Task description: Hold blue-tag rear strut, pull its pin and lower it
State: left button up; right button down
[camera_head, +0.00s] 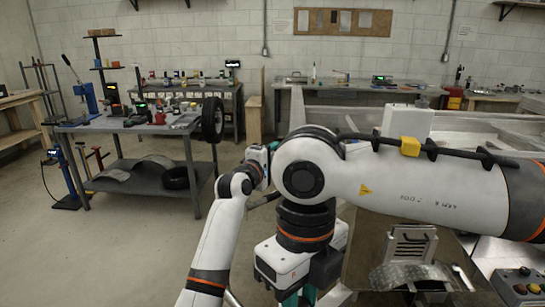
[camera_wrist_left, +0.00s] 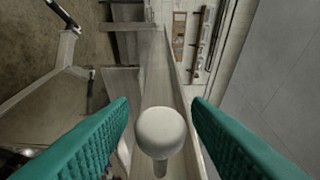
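In the left wrist view, my left gripper (camera_wrist_left: 160,104) is open, with its two teal fingers wide apart. A pale round knob on a short stem (camera_wrist_left: 161,130) shows between them; I cannot tell whether it is the pin's head, and neither finger touches it. I cannot make out a blue tag or a strut for certain in either view.
Aluminium trailer rails (camera_head: 460,125) run behind my right arm, with a white box (camera_head: 407,121) near them. A tread-plate piece (camera_head: 410,276) and a button box (camera_head: 520,287) are at lower right. A grey workbench (camera_head: 130,126) stands at left. Floor between is clear.

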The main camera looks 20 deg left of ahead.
pick_arm(q)
grip_shut()
jog(key=shift+s+a, duration=0.25)
jog(key=shift+a, duration=0.6)
jog(key=shift+s+a, duration=0.2)
jog(key=shift+a, duration=0.6)
grip_release()
jog(key=shift+s, duration=0.1)
jog(key=s, duration=0.4)
jog(key=s+a, duration=0.1)
jog(key=s, duration=0.7)
jog(key=shift+a, duration=0.15)
jog(key=shift+f, duration=0.15)
